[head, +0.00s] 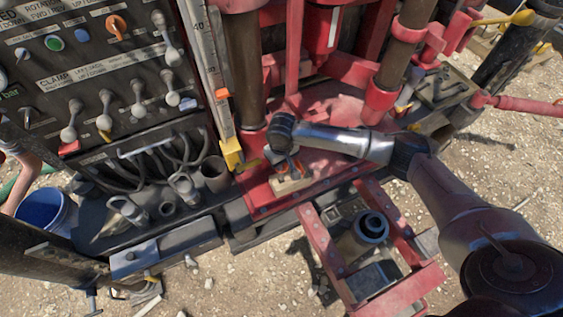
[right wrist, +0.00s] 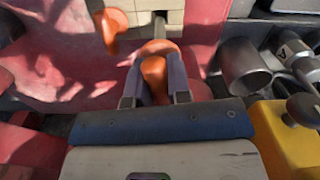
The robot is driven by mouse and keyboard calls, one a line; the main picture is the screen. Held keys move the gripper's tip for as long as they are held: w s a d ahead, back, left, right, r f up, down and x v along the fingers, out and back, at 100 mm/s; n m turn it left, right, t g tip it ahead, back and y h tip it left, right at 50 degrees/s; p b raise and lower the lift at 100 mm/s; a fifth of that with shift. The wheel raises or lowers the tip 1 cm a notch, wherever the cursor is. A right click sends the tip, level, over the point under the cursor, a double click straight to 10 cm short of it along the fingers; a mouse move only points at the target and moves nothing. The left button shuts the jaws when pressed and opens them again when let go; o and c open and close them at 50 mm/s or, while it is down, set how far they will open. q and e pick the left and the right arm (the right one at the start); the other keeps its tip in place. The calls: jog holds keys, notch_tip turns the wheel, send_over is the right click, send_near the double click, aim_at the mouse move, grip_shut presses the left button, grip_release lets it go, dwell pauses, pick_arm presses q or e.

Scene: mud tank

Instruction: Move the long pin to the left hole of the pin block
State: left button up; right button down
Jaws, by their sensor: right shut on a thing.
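The beige pin block (head: 292,184) sits on the red deck below my right gripper in the head view. The block (right wrist: 176,6) is cut off at the top of the right wrist view. My right gripper (right wrist: 155,90) is shut on an orange-headed pin (right wrist: 154,72). A dark shaft leads from this pin toward the block; I cannot tell whether it is in a hole. A second orange-headed pin (right wrist: 116,20) stands to the left by the block in this view. The pins' lengths are hidden. My left gripper is not in view.
A yellow part (head: 231,153) stands on the deck left of the block. Grey cup-like tubes (right wrist: 243,66) show right of the gripper in the wrist view. A lever panel (head: 100,80) is at left. A thick brown column (head: 243,65) rises behind the block.

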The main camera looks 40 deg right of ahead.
aim_at(282, 179)
jog(key=shift+f+b, duration=0.8)
jog(key=shift+b, duration=0.2)
jog(key=shift+f, duration=1.95)
jog(key=shift+f+p, duration=0.3)
jog(key=shift+f, duration=0.25)
jog(key=c, duration=1)
grip_release()
